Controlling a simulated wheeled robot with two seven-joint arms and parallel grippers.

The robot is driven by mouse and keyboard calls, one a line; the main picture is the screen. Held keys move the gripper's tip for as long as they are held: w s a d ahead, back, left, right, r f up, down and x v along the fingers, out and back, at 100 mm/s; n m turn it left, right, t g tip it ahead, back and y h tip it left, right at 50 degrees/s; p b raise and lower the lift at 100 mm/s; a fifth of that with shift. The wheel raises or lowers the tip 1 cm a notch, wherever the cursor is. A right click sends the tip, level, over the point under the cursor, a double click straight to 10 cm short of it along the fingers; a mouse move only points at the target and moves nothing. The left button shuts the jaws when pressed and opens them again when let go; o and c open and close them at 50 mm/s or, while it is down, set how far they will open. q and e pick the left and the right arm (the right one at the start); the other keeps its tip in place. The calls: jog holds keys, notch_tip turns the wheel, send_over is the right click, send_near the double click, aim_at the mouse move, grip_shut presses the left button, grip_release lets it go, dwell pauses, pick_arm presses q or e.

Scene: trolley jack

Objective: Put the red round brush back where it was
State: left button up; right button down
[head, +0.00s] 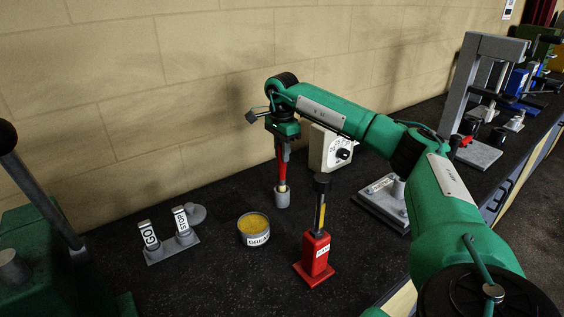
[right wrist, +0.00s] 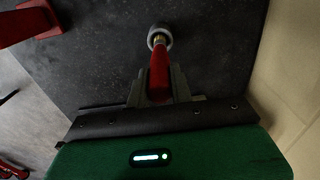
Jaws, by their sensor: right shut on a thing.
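The red round brush (head: 282,162) is upright in the head view, with a pale lower end. My right gripper (head: 284,138) is shut on its upper part; the fingers (right wrist: 159,88) also close around the red handle in the right wrist view. A small grey cup (head: 282,198) stands on the bench directly below. The brush's lower end is at the cup's mouth and seems to be inside it; how deep it sits is hidden. The right wrist view also shows the cup (right wrist: 160,37) around the brush's end. My left gripper is not in view.
An open tin of yellow grease (head: 254,229) stands left of the cup. A red jack (head: 315,255) with a black-topped post stands in front. A brick wall is close behind.

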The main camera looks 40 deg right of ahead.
aim_at(282, 164)
jog(key=shift+f+p, duration=0.5)
jog(key=shift+f, duration=1.9)
jog(key=c, duration=1.2)
grip_release()
jog(key=shift+c, duration=0.2)
jog(key=shift+r, duration=0.4)
notch_tip(282, 164, up, 11)
jog(key=b, duration=0.3)
jog(key=shift+r, duration=0.2)
